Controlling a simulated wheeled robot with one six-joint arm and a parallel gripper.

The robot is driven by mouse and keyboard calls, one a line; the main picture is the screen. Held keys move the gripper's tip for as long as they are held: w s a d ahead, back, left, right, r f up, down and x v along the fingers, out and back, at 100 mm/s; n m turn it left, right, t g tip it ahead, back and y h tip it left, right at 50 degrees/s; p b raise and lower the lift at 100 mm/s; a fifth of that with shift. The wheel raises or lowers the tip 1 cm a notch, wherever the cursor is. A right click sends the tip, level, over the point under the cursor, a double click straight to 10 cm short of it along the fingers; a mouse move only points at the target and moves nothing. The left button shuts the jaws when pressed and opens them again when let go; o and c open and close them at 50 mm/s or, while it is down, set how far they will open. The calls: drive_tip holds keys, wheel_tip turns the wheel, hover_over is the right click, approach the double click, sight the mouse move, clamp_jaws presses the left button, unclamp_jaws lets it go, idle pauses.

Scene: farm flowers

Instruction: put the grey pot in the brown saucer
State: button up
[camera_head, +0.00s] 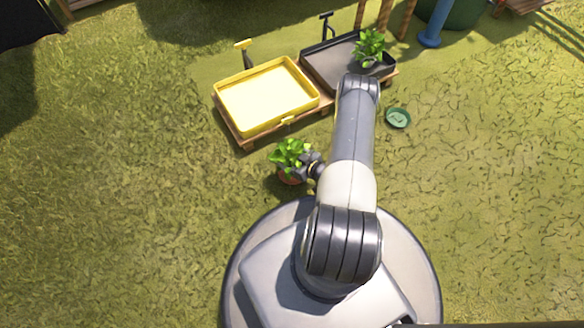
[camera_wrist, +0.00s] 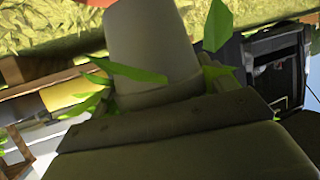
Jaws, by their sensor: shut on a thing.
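The grey pot (camera_wrist: 150,50) is in the wrist view, upside down in the picture, with green leaves (camera_wrist: 218,28) around its rim. My gripper (camera_wrist: 165,105) is shut on it near the rim. In the head view, the leafy plant (camera_head: 291,153) hides the pot, and my gripper (camera_head: 312,168) reaches it from the right. The brown saucer (camera_head: 288,180) shows as a reddish-brown edge just below the leaves. A reddish patch also shows at the wrist view's top edge, beside the pot's base. I cannot tell whether pot and saucer touch.
A yellow tray (camera_head: 310,88) and a dark tray (camera_head: 322,72) stand on a low wooden base beyond the plant. Another leafy plant (camera_head: 370,46) stands in the dark tray. A green saucer (camera_head: 398,118) lies on the grass to the right. The grass at left is clear.

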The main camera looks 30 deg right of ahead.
sight(292, 165)
wheel_tip(292, 165, down, 5)
drive_tip(key=shift+r+b, duration=0.1)
drive_tip(key=shift+b, duration=0.9)
drive_tip(key=shift+r, duration=0.1)
drive_tip(key=o, duration=1.2)
